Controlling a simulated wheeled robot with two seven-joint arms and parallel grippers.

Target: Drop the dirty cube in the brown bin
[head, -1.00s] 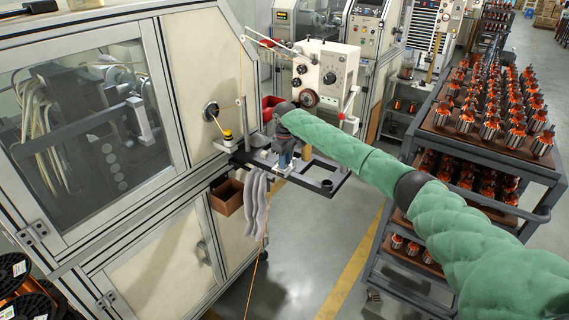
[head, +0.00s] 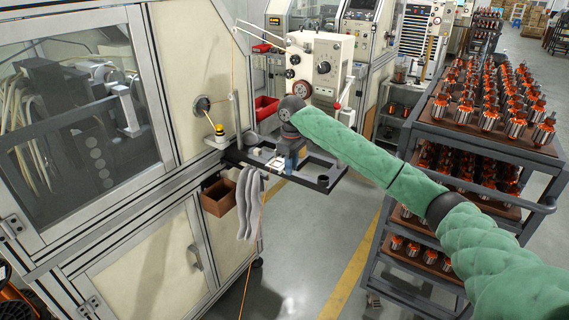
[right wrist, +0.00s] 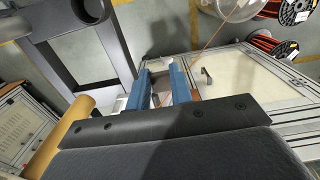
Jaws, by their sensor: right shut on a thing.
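My right gripper (head: 283,165) hangs fingers-down over the black tray frame (head: 325,183) on the machine's front. The brown bin (head: 217,196) is an open box on the machine's side, below the tray and to the left of my right gripper. My left gripper is not in view.
Grey cloth-like strips (head: 249,204) hang from the tray between my gripper and the bin. An orange wire runs down past them. A yellow-topped spool (head: 219,131) stands on the ledge above the bin. A cart of armatures (head: 485,155) stands at the right.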

